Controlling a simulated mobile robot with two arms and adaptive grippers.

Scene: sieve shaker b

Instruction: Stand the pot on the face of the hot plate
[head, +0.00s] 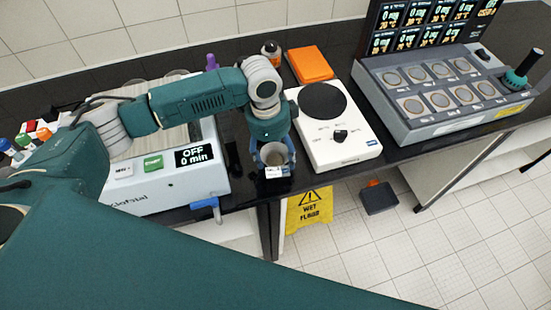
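The hot plate (345,145) is a white unit with a round black face (322,101) and a dark knob at its front. Its face is bare. The pot (274,158) is a small grey-white open cup with a white label, at the bench's front edge left of the hot plate. My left gripper (273,152) points down with its blue fingers on both sides of the pot, and looks shut on it. I cannot tell whether the pot's base touches the bench. My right gripper is not in view.
A white shaker (150,195) reading OFF stands left. A grey multi-place unit (440,125) stands right of the hot plate. A yellow wet-floor sign (309,211) stands below the bench edge.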

